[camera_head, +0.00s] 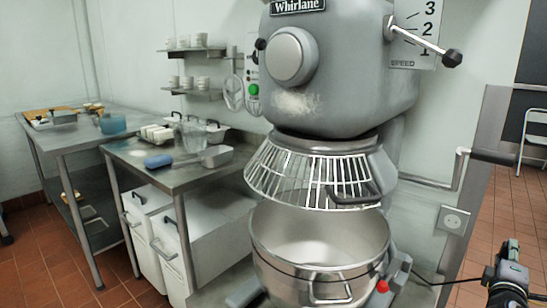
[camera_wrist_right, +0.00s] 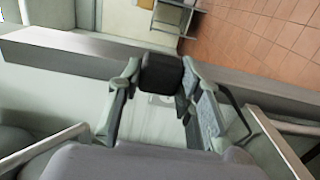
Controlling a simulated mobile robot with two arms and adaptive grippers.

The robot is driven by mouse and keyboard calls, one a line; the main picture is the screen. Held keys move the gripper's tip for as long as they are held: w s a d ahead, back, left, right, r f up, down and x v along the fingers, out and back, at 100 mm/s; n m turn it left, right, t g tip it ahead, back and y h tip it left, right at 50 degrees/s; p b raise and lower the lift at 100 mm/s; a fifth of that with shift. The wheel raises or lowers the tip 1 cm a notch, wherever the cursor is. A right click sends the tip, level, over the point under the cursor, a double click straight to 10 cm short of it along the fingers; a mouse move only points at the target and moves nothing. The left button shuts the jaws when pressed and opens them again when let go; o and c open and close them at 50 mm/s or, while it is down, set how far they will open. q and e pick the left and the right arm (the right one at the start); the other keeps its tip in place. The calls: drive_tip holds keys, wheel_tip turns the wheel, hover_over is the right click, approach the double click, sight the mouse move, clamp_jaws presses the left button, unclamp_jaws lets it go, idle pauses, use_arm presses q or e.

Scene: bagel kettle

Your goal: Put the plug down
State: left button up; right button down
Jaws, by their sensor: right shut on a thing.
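My right gripper (camera_head: 507,268) is at the lower right of the head view, in front of the mixer's right side. In the right wrist view its two fingers (camera_wrist_right: 160,84) are closed on a dark, blocky plug (camera_wrist_right: 162,73), held between the tips. A black cord (camera_head: 440,283) runs from the mixer's base towards this gripper. The plug cannot be told apart from the gripper in the head view. A wall socket (camera_head: 453,220) is on the wall panel, left of and above my right gripper, with nothing in it. My left gripper is not in view.
A large grey mixer (camera_head: 345,80) with a wire guard and steel bowl (camera_head: 318,240) fills the middle. Steel tables (camera_head: 150,178) with trays and a jug stand at the left. A grey post (camera_head: 482,180) rises beside the socket; tiled floor lies beyond at right.

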drive_tip(key=shift+d+r, duration=0.35)
drive_tip(key=shift+r, duration=0.2)
drive_tip(key=s+a+f+n+t+y, duration=0.1)
drive_tip(key=s+a, duration=0.1)
drive_tip(key=a, duration=0.6)
drive_tip(key=s+a+f+n+y, duration=0.1)
drive_tip(key=a, duration=0.8)
drive_tip(key=s+a+r+t+y, duration=0.1)
drive_tip(key=s+a, duration=0.6)
drive_tip(key=a, duration=0.3)
drive_tip(key=s+a, duration=0.7)
drive_tip(key=a, duration=0.3)
drive_tip(key=w+r+n+t+y+p, duration=0.2)
drive_tip(key=w+r+n+y+p, duration=0.3)
drive_tip(key=r+y+p, duration=0.75)
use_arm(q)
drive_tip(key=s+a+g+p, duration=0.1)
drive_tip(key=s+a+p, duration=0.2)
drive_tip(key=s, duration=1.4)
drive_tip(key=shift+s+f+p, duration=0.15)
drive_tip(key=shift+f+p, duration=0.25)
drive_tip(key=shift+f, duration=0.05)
use_arm(e)
drive_tip(key=s+f+n+h, duration=0.1)
drive_tip(key=s+f+h, duration=0.2)
drive_tip(key=s+f, duration=0.2)
drive_tip(key=s, duration=0.3)
drive_tip(key=shift+s+d+h, duration=0.2)
drive_tip(key=shift+s+h, duration=0.15)
drive_tip(key=shift+s, duration=0.05)
